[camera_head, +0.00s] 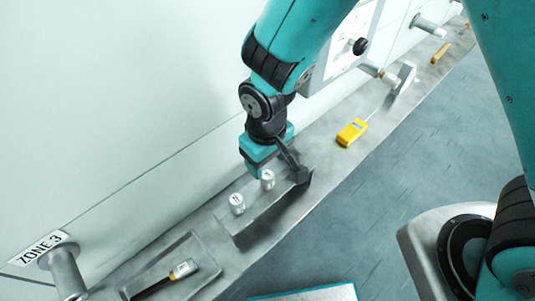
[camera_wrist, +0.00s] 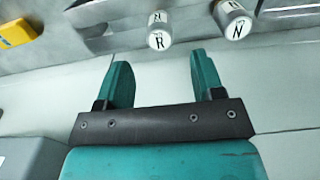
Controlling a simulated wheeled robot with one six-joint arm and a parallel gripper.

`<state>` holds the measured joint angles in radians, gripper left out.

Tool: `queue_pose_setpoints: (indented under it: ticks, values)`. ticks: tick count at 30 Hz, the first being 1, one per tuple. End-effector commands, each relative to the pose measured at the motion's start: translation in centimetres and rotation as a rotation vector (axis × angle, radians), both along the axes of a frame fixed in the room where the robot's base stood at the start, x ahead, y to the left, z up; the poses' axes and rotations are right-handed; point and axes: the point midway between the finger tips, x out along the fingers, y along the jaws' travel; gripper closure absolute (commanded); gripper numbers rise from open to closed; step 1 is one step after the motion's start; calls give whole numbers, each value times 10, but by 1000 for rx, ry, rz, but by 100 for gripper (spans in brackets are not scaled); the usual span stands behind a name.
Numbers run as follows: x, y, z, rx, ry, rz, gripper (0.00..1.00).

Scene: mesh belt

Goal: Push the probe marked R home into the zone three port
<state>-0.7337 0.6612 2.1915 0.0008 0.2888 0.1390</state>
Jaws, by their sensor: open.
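The probe marked R (camera_wrist: 159,32) shows a white cap with a black R in the wrist view, just beyond and between my open fingertips. In the head view it appears to be the right one of two white-capped probes (camera_head: 267,180) in a grey holder on the ledge. My gripper (camera_head: 270,165) is open and empty, close behind that probe and not clearly touching it. The gripper also shows in the wrist view (camera_wrist: 160,65). The zone three port (camera_head: 65,272) is a grey stub on the wall at lower left, below the ZONE 3 sign (camera_head: 39,248).
A probe marked N (camera_wrist: 235,22) stands beside R. The holder (camera_head: 262,215) sits on the narrow ledge. A yellow device (camera_head: 352,132) lies to the right. The wall runs close behind.

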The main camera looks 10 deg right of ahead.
Motion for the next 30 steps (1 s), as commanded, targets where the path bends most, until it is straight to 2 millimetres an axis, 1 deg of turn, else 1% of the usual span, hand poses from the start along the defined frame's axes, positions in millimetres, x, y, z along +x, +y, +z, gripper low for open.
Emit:
queue_pose_setpoints:
  ticks: [1, 18, 24, 30]
  values:
    - [0, 0, -9, -1, 1, 0, 38]
    - [0, 0, -68, 0, 1, 0, 38]
    - [0, 0, -81, 1, 1, 0, 38]
    - [0, 0, -82, 1, 1, 0, 38]
